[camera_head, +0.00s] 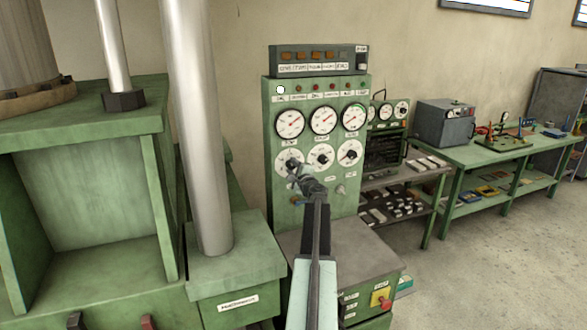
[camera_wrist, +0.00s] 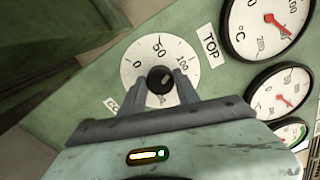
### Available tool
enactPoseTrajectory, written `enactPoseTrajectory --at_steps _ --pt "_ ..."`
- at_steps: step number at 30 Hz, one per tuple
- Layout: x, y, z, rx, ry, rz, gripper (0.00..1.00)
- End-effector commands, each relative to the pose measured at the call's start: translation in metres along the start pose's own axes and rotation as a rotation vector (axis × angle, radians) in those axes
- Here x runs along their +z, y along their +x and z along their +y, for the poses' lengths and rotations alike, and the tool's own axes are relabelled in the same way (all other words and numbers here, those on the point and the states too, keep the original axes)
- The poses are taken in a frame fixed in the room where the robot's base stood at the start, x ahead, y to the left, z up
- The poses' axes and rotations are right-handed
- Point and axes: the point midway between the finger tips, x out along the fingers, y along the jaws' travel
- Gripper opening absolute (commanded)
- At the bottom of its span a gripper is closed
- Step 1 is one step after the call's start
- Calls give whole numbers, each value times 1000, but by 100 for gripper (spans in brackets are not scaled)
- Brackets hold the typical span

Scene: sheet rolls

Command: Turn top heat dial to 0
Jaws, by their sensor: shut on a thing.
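The top heat dial (camera_head: 283,158) is the left one in the lower row of white dials on the green control panel. In the wrist view its white face (camera_wrist: 133,62) carries the marks 0, 50 and 100, with a "TOP" label (camera_wrist: 210,43) beside it. Its round black knob (camera_wrist: 160,78) sits at the centre. My gripper (camera_head: 296,170) reaches the dial; in the wrist view its two grey fingers (camera_wrist: 161,86) are on either side of the knob, shut on it. I cannot tell which mark the knob points to.
Two more dials, the middle one (camera_head: 320,157) and the right one (camera_head: 350,153), are close beside it. Several red-needled gauges (camera_head: 323,119) are above. A thick grey column (camera_head: 198,120) stands left of the panel. A grey-topped box (camera_head: 340,258) is below.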

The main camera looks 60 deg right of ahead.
Motion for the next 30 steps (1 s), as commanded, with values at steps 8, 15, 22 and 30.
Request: enactPoseTrajectory --at_steps 8,15,22,30 --pt "-1 -2 2 2 -263 0 0" --pt "-1 -2 3 2 -491 -1 0" --pt "-2 -2 3 2 -710 -2 0" --pt "-2 -2 4 2 -966 -2 0"
